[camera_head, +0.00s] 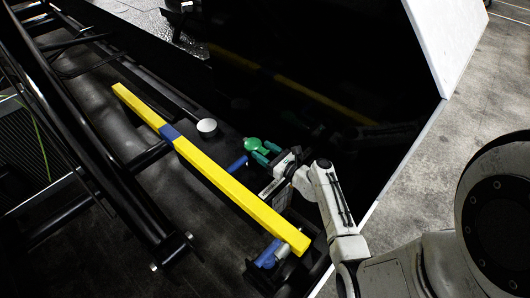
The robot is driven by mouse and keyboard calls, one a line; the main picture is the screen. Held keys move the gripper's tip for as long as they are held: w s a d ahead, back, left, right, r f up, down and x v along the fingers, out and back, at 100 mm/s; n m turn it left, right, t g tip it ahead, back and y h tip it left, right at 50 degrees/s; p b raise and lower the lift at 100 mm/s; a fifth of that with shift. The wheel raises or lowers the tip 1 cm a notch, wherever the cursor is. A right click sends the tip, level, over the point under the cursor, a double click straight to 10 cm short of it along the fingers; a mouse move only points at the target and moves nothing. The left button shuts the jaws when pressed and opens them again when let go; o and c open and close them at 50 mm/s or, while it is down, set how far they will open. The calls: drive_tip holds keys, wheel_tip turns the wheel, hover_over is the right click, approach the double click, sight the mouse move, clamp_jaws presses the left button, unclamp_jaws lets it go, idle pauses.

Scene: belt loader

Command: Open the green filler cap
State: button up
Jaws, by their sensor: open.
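The green filler cap (252,144) sits low in the dark well of the loader, to the right of the yellow bar. My gripper (264,157) is right beside the cap, on its lower right side, with its fingers pointing toward it. The fingers look green-teal and are apart; whether they touch the cap cannot be told at this size. My arm reaches in from the lower right.
A long yellow bar (205,166) with a blue band runs diagonally left of the cap. A pale round cap (207,126) stands beyond the bar. Black frame rails (90,140) lie at left. A white panel (447,45) edges the dark body at right.

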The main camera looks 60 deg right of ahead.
clamp_jaws()
idle(0.5)
